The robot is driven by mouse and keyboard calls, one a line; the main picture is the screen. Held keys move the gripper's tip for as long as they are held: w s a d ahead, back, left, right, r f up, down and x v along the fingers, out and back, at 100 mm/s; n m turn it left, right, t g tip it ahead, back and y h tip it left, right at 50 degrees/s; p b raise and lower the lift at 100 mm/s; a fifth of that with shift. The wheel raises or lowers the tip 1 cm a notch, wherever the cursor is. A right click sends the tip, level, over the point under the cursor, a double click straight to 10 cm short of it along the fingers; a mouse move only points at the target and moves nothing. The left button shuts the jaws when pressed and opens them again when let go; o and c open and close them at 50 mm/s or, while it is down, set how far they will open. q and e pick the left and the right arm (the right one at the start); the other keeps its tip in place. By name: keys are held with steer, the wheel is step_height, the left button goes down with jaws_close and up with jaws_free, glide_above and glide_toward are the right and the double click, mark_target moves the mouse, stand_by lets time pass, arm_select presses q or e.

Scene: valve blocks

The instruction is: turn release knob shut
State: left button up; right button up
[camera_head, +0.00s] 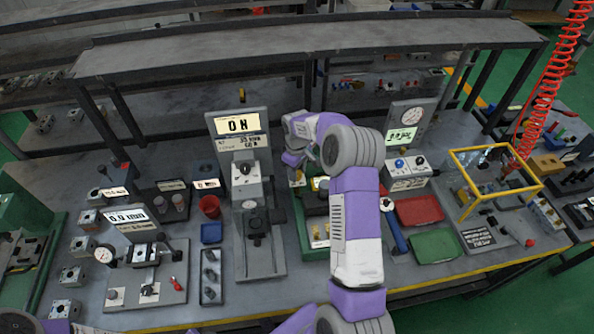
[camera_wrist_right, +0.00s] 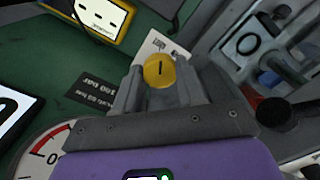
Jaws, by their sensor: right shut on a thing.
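The release knob (camera_wrist_right: 160,70) is a round yellow knob with a dark slot mark, seen in the right wrist view. It sits between the fingers of my right gripper (camera_wrist_right: 160,84), which is shut on it. A white label (camera_wrist_right: 152,46) lies just behind the knob, and its text is partly covered. In the head view my right arm reaches over the bench and bends left, with the right gripper (camera_head: 294,160) above a green fixture (camera_head: 314,208). The arm hides much of that fixture, and I cannot make out the knob there. My left gripper is out of view.
A grey press stand (camera_head: 258,262) with an "ON" sign stands just left of the fixture. Red (camera_head: 420,210) and green (camera_head: 436,246) trays lie to its right, near a yellow frame (camera_head: 497,152). A dial gauge (camera_wrist_right: 38,155) shows low in the wrist view.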

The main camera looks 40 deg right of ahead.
steer(key=shift+n, duration=0.5)
steer(key=o, duration=1.1)
steer(key=shift+c, duration=0.2)
step_height(320, 180, up, 8)
steer(key=shift+f, duration=0.15)
